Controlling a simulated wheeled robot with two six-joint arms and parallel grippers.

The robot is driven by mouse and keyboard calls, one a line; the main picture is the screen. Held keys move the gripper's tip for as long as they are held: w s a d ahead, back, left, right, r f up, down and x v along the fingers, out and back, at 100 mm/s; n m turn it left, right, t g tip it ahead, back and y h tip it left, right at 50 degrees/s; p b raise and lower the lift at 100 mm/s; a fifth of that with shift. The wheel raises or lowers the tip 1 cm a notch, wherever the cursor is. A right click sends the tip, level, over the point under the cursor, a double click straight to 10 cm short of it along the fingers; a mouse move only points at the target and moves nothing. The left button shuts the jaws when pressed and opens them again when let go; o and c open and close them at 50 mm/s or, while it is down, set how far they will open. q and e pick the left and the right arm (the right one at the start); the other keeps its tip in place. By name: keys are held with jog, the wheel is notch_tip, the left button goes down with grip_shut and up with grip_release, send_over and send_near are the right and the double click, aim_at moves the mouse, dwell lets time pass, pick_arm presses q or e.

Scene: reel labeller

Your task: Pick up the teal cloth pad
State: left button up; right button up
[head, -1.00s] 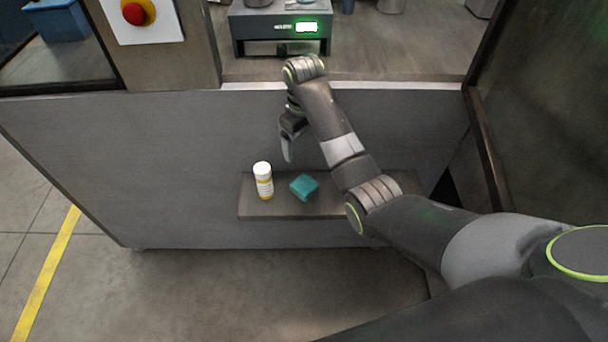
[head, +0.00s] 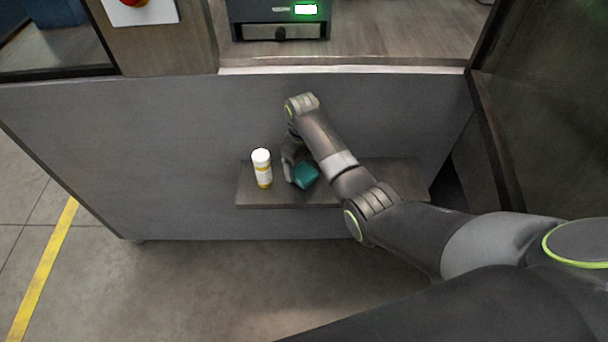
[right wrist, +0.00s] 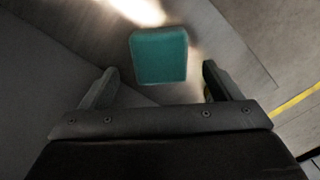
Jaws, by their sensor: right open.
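The teal cloth pad (head: 307,175) lies on the small shelf (head: 385,181) on the front of the grey panel. My right gripper (head: 290,180) is at the pad's left side in the head view, low over the shelf, and partly hides it. In the right wrist view the pad (right wrist: 159,55) is ahead of the open fingers (right wrist: 158,85), roughly centred between them and beyond their tips. Nothing is held in them. I cannot tell whether a finger touches the pad. My left gripper is not in view.
A white-capped bottle with a yellow and white label (head: 262,168) stands on the shelf, close to the left of my right gripper. The grey panel (head: 170,160) rises behind the shelf. A labelling machine (head: 279,20) sits on the counter above. The shelf's right part is clear.

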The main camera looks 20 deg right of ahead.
notch_tip(320, 180, down, 4)
jog(key=shift+r, duration=0.25)
jog(key=c, duration=1.1)
jog(key=shift+o, duration=0.2)
jog(key=shift+r, duration=0.1)
notch_tip(320, 180, up, 16)
jog(key=p, duration=0.2)
notch_tip(320, 180, up, 9)
jog(key=p, duration=0.8)
send_over(302, 170)
jog(key=shift+s+r+p, duration=0.1)
jog(key=shift+r+p, duration=1.3)
jog(key=shift+r, duration=0.05)
